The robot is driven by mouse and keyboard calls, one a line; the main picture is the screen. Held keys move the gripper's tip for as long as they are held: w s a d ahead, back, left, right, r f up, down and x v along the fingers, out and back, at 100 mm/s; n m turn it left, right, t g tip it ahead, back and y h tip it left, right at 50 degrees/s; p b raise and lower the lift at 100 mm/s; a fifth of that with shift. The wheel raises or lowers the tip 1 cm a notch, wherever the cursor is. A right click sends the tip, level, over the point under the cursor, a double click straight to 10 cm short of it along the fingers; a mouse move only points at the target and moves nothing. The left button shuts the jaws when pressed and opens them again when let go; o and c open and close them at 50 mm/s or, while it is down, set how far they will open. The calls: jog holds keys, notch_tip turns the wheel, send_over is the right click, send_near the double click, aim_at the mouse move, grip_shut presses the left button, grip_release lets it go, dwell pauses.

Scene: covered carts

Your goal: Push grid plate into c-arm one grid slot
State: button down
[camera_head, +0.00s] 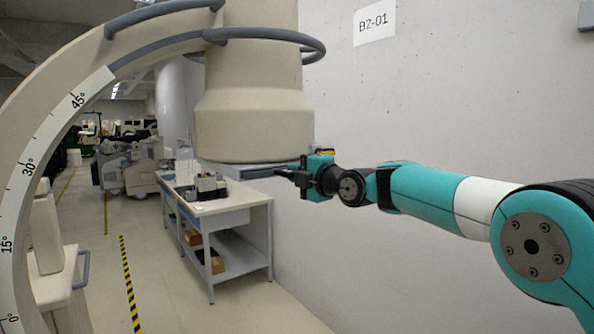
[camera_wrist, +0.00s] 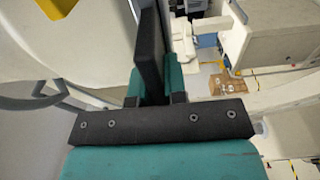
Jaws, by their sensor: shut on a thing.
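The C-arm (camera_head: 30,165) is a large beige arc with a degree scale on the left of the head view. Its beige housing (camera_head: 255,120) hangs in the middle and also fills the left of the wrist view (camera_wrist: 70,60). A thin grey plate edge, seemingly the grid plate (camera_head: 240,170), shows flat along the housing's underside. My gripper (camera_head: 290,174) is at the right end of this edge, shut on it. In the wrist view the dark jaws (camera_wrist: 151,65) are close together and the part between them is hard to make out. The slot and how deep the plate sits in it are hidden.
A grey rail (camera_head: 318,50) loops around the housing's upper part. A white workbench (camera_head: 225,205) with small equipment stands below and behind. A concrete wall (camera_head: 430,120) marked B2-01 runs behind my arm. Covered carts (camera_head: 130,165) stand farther back.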

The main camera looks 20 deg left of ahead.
jog(key=shift+w+a+r+p, duration=0.1)
jog(key=shift+a+r+p, duration=0.05)
jog(key=shift+p, duration=0.15)
jog(key=c, duration=1.1)
grip_release()
jog(key=shift+f, duration=0.2)
jog(key=shift+s+d+f+b, duration=0.1)
jog(key=shift+s+d+b, duration=0.25)
jog(key=shift+b, duration=0.4)
jog(key=b+v, duration=1.1)
jog(key=v, duration=0.5)
jog(key=shift+d+b, duration=0.25)
jog(key=shift+b, duration=0.15)
